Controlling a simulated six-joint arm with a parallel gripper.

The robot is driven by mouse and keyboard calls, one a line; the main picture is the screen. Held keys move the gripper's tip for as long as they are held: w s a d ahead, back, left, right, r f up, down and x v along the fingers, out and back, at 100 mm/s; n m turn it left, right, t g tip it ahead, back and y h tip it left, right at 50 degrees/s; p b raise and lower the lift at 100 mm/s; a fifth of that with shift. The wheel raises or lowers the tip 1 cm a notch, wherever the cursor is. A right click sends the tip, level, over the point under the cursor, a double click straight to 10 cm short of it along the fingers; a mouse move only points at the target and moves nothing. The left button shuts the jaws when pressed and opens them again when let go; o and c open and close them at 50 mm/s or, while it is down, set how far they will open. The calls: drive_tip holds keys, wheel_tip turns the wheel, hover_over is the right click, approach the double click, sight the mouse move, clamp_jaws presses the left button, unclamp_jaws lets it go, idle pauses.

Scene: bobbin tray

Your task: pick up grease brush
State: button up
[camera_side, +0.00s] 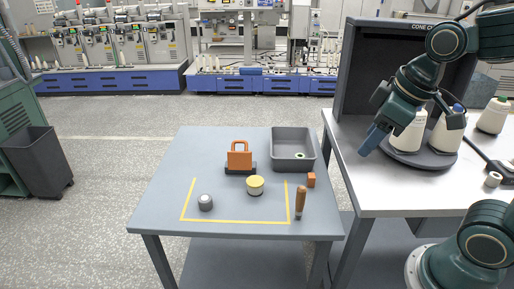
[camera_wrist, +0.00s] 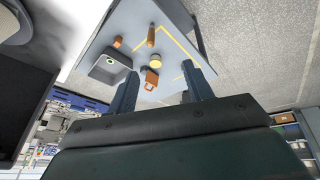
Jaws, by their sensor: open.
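The grease brush (camera_side: 301,201), with a brown wooden handle and a dark end, stands near the front right of the grey table, by the right line of the yellow tape. It also shows small in the wrist view (camera_wrist: 151,37), beyond the fingertips. My gripper (camera_side: 368,144) is open and empty. It is high and to the right of the brush, over the white bench's left side by the cones. In the wrist view my two fingers (camera_wrist: 160,70) are spread wide, with nothing between them within reach.
Near the brush are an orange block (camera_side: 311,180), a yellow-topped tin (camera_side: 255,185), a grey round piece (camera_side: 205,202), an orange-handled block (camera_side: 240,158) and a grey bin (camera_side: 293,164). White cones (camera_side: 408,135) stand on a dark turntable beside my gripper.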

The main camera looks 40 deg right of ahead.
drive_tip(key=w+d+f+n+g, duration=0.1)
drive_tip(key=w+f+n+g, duration=0.1)
drive_tip(key=w+f+n, duration=0.6)
drive_tip(key=n+g, duration=0.2)
hover_over(301, 198)
wheel_tip(301, 198, down, 9)
drive_tip(key=shift+w+d+r, duration=0.1)
drive_tip(key=shift+w+d, duration=0.3)
drive_tip(key=shift+d, duration=0.05)
drive_tip(key=shift+f, duration=4.3)
drive_tip(key=shift+d+f, duration=0.1)
drive_tip(key=shift+f, duration=2.5)
drive_tip(key=c, duration=1.1)
